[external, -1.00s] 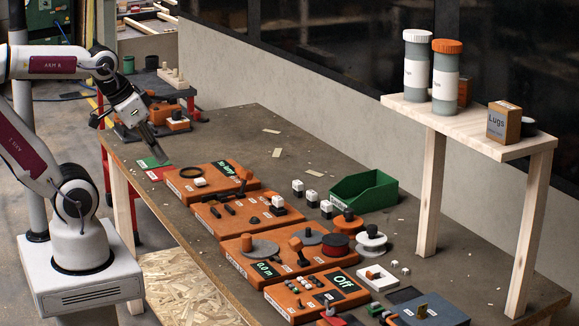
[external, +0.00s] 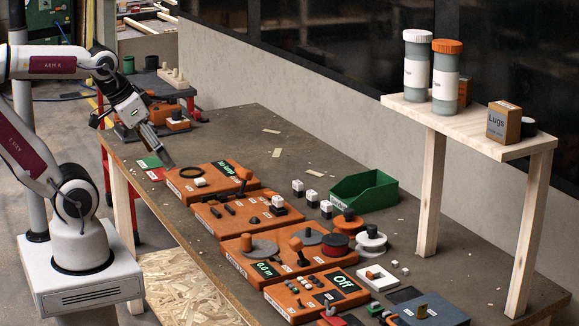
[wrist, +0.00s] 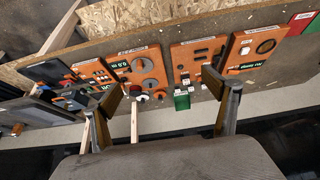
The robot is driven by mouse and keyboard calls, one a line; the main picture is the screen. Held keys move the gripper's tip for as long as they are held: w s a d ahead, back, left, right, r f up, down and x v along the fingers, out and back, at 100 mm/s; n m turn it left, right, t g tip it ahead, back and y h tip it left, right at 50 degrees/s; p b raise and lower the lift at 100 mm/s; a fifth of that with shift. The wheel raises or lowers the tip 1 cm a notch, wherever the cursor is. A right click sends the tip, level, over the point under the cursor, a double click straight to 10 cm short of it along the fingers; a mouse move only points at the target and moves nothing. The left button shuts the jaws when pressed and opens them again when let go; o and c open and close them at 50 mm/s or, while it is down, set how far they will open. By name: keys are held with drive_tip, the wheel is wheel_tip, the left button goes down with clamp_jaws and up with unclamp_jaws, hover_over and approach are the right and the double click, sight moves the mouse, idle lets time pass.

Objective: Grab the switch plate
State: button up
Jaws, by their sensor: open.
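My gripper (external: 164,158) is open and empty. It points down over the far left end of the bench, beside the first orange panel (external: 212,181). In the wrist view its two fingers (wrist: 165,115) stand wide apart with nothing between them at the tips. No part is clearly marked as the switch plate. A small white square plate with an opening (external: 376,278) lies near the right front of the bench, beside the panel reading "Off" (external: 318,290). A dark plate with a brass-coloured piece (external: 425,308) lies nearer the front. Both are well away from my gripper.
Orange panels with knobs and discs run along the bench (external: 290,160). A green bin (external: 363,191), small black-and-white blocks and spools stand behind them. A raised wooden shelf (external: 470,125) at right carries two tubes and a "Lugs" box. The back of the bench is mostly clear.

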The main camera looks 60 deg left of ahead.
drive_tip(key=w+d+f+m+g, duration=0.1)
drive_tip(key=w+d+f, duration=0.5)
drive_tip(key=w+d, duration=0.2)
drive_tip(key=w+d+f+m+g, duration=0.1)
drive_tip(key=w+d+f, duration=0.6)
drive_tip(key=w+d, duration=0.2)
drive_tip(key=w+d+f+m+g, duration=0.1)
drive_tip(key=w+d+f, duration=0.6)
drive_tip(key=w, duration=0.4)
drive_tip(key=shift+w+d+f+y, duration=0.15)
drive_tip(key=shift+d+y, duration=0.05)
drive_tip(key=shift+d, duration=0.25)
drive_tip(key=shift+w+d+f+y, duration=0.1)
drive_tip(key=shift+w+d+y, duration=0.1)
drive_tip(key=shift+d, duration=0.25)
drive_tip(key=shift+n+t, duration=0.4)
drive_tip(key=w+d, duration=0.1)
drive_tip(key=w, duration=0.1)
drive_tip(key=w+d+f, duration=0.1)
drive_tip(key=shift+w+d, duration=0.4)
drive_tip(key=w, duration=0.1)
drive_tip(key=w+d+r+n, duration=0.1)
drive_tip(key=w+d+r+n+t, duration=0.1)
drive_tip(key=shift+w+r+h, duration=0.25)
drive_tip(key=shift+w+h, duration=0.1)
drive_tip(key=shift+h, duration=0.05)
